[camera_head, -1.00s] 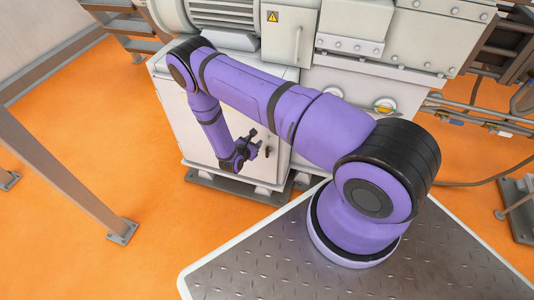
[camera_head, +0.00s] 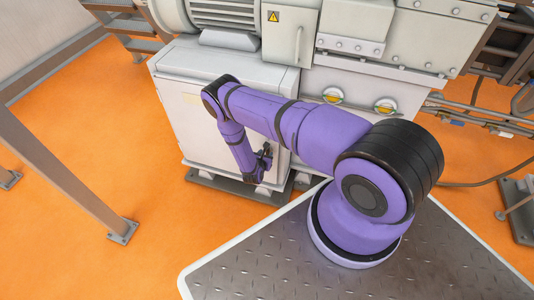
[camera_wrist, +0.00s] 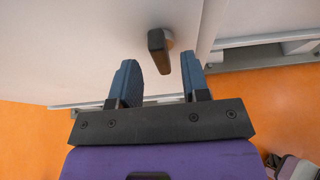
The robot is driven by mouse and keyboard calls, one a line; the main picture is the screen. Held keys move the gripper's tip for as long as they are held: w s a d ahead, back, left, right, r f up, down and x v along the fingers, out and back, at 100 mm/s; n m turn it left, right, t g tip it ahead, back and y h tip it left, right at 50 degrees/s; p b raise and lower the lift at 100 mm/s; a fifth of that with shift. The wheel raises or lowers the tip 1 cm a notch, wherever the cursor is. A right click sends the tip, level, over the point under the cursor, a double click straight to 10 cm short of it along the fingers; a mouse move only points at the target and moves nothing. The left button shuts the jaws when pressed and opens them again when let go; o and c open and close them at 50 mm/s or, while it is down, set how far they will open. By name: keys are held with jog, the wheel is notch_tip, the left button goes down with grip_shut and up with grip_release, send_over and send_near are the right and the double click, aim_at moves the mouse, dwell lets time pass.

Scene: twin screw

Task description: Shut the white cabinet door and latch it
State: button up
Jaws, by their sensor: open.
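The white cabinet (camera_head: 184,72) stands below the grey machine, and its front door (camera_head: 196,128) faces me. The door (camera_wrist: 75,45) also fills much of the wrist view. It looks closed or nearly closed; I cannot tell whether it is flush. In the head view my gripper (camera_head: 267,155) covers the handle.
The cabinet's dark base (camera_head: 232,186) runs along the orange floor (camera_head: 150,210). A grey post (camera_head: 68,178) stands on the left.

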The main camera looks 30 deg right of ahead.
jog(key=shift+x, duration=1.35)
jog(key=c, duration=0.7)
jog(key=shift+o, duration=0.2)
jog(key=m, duration=0.1)
jog(key=m+t+y, duration=0.1)
jog(key=m, duration=0.1)
jog(key=shift+s+d+f+t, duration=0.1)
jog(key=shift+s+d+t, duration=0.05)
jog(key=shift+t, duration=0.15)
jog(key=m+t+y, duration=0.1)
jog(key=m+t, duration=0.1)
jog(key=m, duration=0.1)
jog(key=shift+s+d+f, duration=0.1)
jog(key=shift+s, duration=0.05)
jog(key=m+t, duration=0.1)
jog(key=m, duration=0.1)
jog(key=m+t, duration=0.1)
jog(key=shift+d+f+m, duration=0.1)
jog(key=shift+f+m, duration=0.1)
jog(key=shift+m, duration=0.2)
jog(key=shift+f+m+t, duration=0.1)
jog(key=shift+m+t, duration=0.7)
jog(key=shift+m, duration=1)
